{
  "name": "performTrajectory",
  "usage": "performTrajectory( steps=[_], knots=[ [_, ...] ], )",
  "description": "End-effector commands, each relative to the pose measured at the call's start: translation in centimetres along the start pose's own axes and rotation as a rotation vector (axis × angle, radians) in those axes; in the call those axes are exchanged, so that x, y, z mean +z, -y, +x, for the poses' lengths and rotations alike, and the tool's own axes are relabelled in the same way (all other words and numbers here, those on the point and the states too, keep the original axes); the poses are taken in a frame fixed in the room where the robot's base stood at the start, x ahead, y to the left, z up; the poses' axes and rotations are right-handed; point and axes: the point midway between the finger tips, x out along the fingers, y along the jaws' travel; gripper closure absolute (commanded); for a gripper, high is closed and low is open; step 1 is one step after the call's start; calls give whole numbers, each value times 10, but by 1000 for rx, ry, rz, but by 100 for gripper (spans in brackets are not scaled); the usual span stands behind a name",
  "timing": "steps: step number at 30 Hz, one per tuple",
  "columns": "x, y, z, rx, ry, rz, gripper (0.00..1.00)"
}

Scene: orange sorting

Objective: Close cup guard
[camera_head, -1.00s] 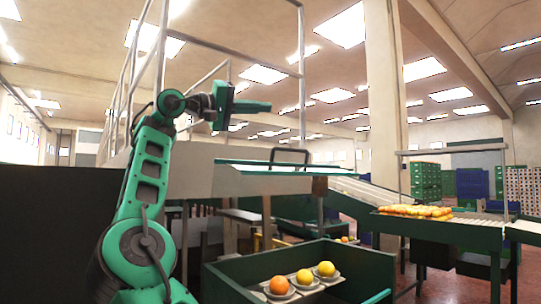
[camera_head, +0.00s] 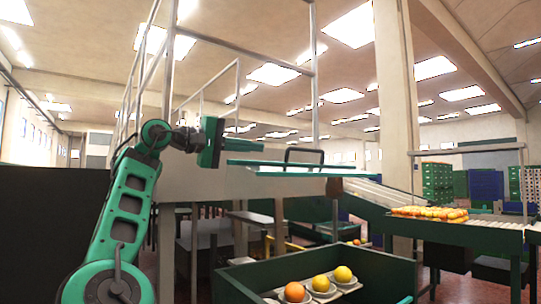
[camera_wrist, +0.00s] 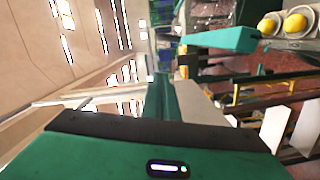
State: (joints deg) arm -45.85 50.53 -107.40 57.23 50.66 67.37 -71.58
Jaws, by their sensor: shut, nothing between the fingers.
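The cup guard, a flat panel with teal edges (camera_head: 285,173), lies nearly level across the front of the pale machine housing in the head view. A dark handle (camera_head: 303,153) stands up from its top. My green gripper (camera_head: 262,147) points right, just above the guard's left end and left of the handle. Its fingers are shut and empty. In the wrist view my gripper's fingers (camera_wrist: 163,88) extend away from the camera. A teal bar (camera_wrist: 225,40), seemingly the guard's edge, lies to their right. Whether fingers and guard touch is not clear.
A green bin (camera_head: 235,283) stands below the guard, with oranges and yellow fruit (camera_head: 320,283) in cups inside. A conveyor with oranges (camera_head: 430,213) is at the right. Metal rails (camera_head: 313,60) rise behind the guard.

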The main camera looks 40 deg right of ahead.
Motion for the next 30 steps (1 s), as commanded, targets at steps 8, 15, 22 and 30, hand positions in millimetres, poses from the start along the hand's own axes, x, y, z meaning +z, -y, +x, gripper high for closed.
performTrajectory(
  steps=[8,15,22,30],
  knots=[
    [11,0,37,-4,-2,1,100],
    [32,0,42,-2,-1,2,100],
    [39,0,44,0,0,1,100],
    [39,0,44,0,0,1,100]
  ],
)
